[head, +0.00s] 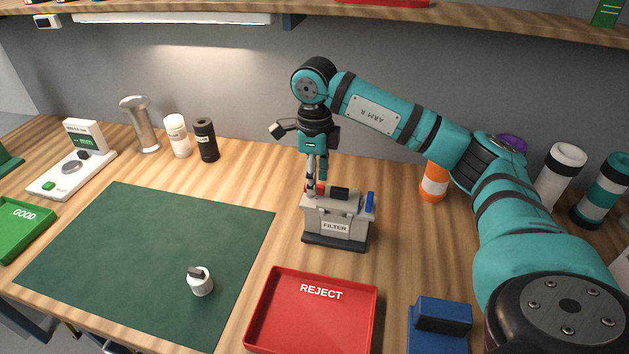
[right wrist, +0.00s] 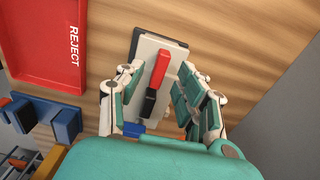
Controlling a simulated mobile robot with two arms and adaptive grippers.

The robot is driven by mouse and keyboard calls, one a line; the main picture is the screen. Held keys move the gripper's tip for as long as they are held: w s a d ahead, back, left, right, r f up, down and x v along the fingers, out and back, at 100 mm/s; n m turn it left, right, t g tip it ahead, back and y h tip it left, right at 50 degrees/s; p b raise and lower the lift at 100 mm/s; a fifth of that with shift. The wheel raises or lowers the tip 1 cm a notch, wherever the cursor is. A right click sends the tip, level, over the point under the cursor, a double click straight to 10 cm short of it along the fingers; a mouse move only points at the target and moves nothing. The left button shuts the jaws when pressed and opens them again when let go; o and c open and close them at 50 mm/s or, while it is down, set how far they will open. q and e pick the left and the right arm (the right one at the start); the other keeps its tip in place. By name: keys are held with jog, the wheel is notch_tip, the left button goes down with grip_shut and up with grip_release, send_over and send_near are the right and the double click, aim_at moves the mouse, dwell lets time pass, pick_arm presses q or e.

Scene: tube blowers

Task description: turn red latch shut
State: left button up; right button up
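The grey filter box (head: 350,222), labelled FILTER, stands on its dark base right of the green mat. Its top shows in the right wrist view (right wrist: 145,55). There, the red latch (right wrist: 160,68) lies lengthwise over the top, roughly in line with a black part (right wrist: 149,104). In the head view only bits of red show beside my fingers. My right gripper (head: 317,180) points down at the left end of the box top. In the right wrist view its fingers (right wrist: 158,85) are apart, on either side of the latch; contact is not clear. My left gripper is not in view.
A red REJECT tray (head: 262,312) lies in front of the box, with a blue block (head: 440,318) to its right. An orange and white bottle (head: 434,182) stands behind right. The green mat (head: 130,250) is mostly clear, holding a small white part (head: 201,284).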

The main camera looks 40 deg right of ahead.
notch_tip(320, 180, up, 11)
jog(key=shift+f, duration=0.2)
jog(key=shift+f, duration=0.1)
dwell(0.5)
